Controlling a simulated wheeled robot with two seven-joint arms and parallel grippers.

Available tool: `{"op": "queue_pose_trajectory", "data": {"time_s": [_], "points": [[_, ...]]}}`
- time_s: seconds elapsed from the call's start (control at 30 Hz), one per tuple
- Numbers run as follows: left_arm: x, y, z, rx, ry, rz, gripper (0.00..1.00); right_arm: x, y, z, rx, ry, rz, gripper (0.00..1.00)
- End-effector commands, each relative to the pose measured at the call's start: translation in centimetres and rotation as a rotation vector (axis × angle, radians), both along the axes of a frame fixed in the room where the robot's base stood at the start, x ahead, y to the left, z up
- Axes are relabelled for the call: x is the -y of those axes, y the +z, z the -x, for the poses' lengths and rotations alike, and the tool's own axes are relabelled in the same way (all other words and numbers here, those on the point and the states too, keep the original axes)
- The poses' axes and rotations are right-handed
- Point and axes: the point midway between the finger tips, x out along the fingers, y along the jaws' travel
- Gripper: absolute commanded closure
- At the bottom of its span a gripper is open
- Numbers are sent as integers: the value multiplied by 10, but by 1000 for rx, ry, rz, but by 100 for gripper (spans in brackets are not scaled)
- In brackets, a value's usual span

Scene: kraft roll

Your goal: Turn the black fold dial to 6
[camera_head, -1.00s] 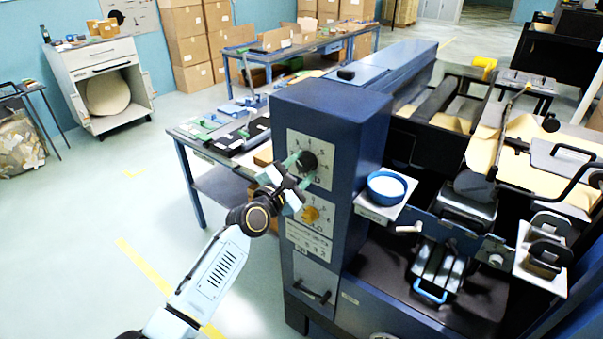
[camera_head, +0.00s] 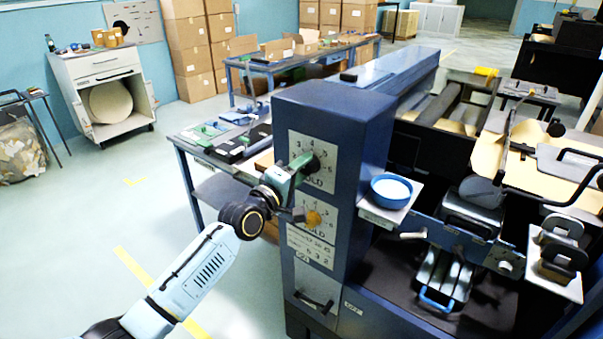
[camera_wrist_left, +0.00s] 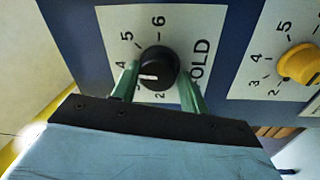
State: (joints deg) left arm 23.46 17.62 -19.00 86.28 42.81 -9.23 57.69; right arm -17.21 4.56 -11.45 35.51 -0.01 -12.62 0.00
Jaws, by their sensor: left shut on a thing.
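The black fold dial (camera_head: 312,165) sits on the upper white plate of the blue machine column. It shows closer in the left wrist view (camera_wrist_left: 158,66). Its white mark points left, toward the 3–4 side of the scale; the 6 stands at the top of the plate there. My left gripper (camera_head: 302,164) is shut on the dial, with one green finger on each side of it in the left wrist view (camera_wrist_left: 160,84). The finger on the left partly covers the low numbers. My right gripper is not in view.
A yellow dial (camera_head: 313,217) with its own scale sits just below, close to my left wrist. A blue bowl (camera_head: 390,188) of white material stands on a shelf right of the column. A table (camera_head: 213,154) stands behind. Open floor lies left.

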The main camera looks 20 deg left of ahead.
Motion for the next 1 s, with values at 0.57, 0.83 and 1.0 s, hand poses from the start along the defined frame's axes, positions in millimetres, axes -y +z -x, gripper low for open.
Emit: {"op": "queue_pose_trajectory", "data": {"time_s": [0.57, 0.83, 1.0], "points": [[-1, 12, -1, 205, 4, -510, 79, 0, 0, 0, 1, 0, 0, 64], [0, 14, -1, 294, 3, -751, 79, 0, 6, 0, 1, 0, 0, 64], [1, 14, -1, 348, 3, -902, 79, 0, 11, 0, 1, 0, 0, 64]]}}
